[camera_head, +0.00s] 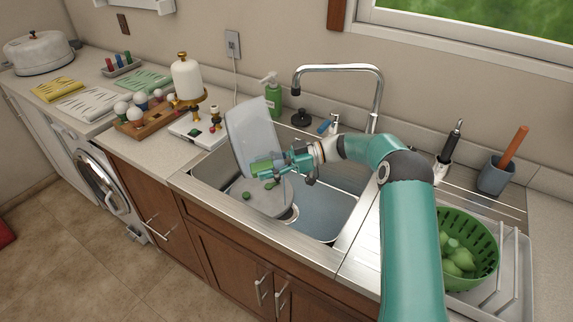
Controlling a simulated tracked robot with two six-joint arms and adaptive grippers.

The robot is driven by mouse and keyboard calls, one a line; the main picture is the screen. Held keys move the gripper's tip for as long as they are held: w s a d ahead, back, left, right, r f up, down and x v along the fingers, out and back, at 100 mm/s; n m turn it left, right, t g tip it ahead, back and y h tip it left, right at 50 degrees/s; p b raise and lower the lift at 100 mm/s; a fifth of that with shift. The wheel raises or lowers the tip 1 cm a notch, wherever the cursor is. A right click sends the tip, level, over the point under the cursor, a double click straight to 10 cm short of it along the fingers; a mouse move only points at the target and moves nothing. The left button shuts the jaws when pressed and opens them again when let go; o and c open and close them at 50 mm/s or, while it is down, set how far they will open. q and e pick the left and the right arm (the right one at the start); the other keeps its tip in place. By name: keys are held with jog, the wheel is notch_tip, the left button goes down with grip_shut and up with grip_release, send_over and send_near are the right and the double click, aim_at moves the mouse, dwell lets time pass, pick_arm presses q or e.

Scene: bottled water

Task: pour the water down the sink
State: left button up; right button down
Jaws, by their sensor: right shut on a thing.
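My right arm reaches in from the lower right, and my right gripper (272,170) is over the sink (325,208). A drain (290,214) shows near the front. My left gripper is not in view.
The tall faucet (378,92) and green soap bottle (272,94) stand behind. A green colander (480,228) is at right, a wooden rack (150,124) at left.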

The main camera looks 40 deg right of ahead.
jog(key=shift+d+r, duration=0.15)
jog(key=shift+r, duration=0.05)
jog(key=shift+d+f, duration=0.1)
jog(key=shift+f, duration=0.05)
jog(key=shift+y, duration=0.3)
jog(key=shift+s+d+r+b, duration=0.1)
jog(key=shift+d+r+b, duration=0.1)
jog(key=shift+b, duration=0.4)
